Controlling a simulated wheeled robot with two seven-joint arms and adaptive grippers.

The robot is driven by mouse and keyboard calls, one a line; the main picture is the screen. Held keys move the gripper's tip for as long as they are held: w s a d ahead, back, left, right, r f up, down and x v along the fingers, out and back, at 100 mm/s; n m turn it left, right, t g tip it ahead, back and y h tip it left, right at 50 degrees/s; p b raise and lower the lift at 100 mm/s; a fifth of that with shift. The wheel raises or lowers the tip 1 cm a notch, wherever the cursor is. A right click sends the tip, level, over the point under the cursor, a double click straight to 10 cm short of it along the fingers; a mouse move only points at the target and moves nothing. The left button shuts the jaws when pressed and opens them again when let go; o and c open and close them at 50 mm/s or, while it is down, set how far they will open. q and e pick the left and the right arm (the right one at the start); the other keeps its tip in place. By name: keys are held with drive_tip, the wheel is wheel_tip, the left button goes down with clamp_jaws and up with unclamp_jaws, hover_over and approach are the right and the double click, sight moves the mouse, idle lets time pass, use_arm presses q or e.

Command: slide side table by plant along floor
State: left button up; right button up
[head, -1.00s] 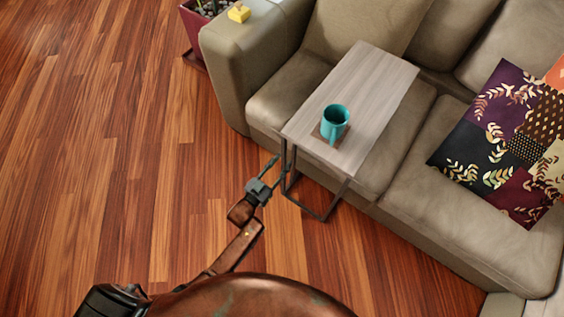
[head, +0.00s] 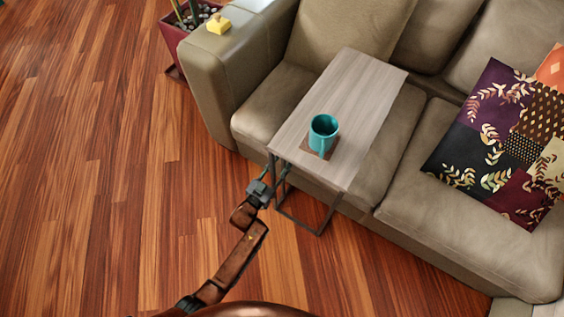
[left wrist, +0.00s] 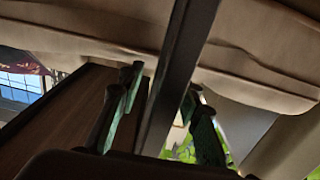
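The side table (head: 359,90) has a light wood-grain top and a dark metal frame. Its top reaches over the sofa seat, and its base loop (head: 303,224) is on the floor in front of the sofa. A teal mug (head: 323,131) stands on a brown coaster (head: 310,149) on the top. My left gripper (head: 270,180) is at the table's near-left upright. In the left wrist view, its green-sided fingers (left wrist: 162,105) are spread on either side of a dark frame bar (left wrist: 177,75); contact is unclear. The right gripper is out of view.
A beige sofa (head: 262,105) stands behind the table, with a patterned cushion (head: 490,140) on the right. A yellow object (head: 218,24) sits on its arm. A plant in a dark red pot (head: 176,38) stands beyond that arm. Wooden floor (head: 90,170) on the left is clear.

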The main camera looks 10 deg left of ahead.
use_arm(q)
clamp_jaws()
idle(0.4)
idle(0.6)
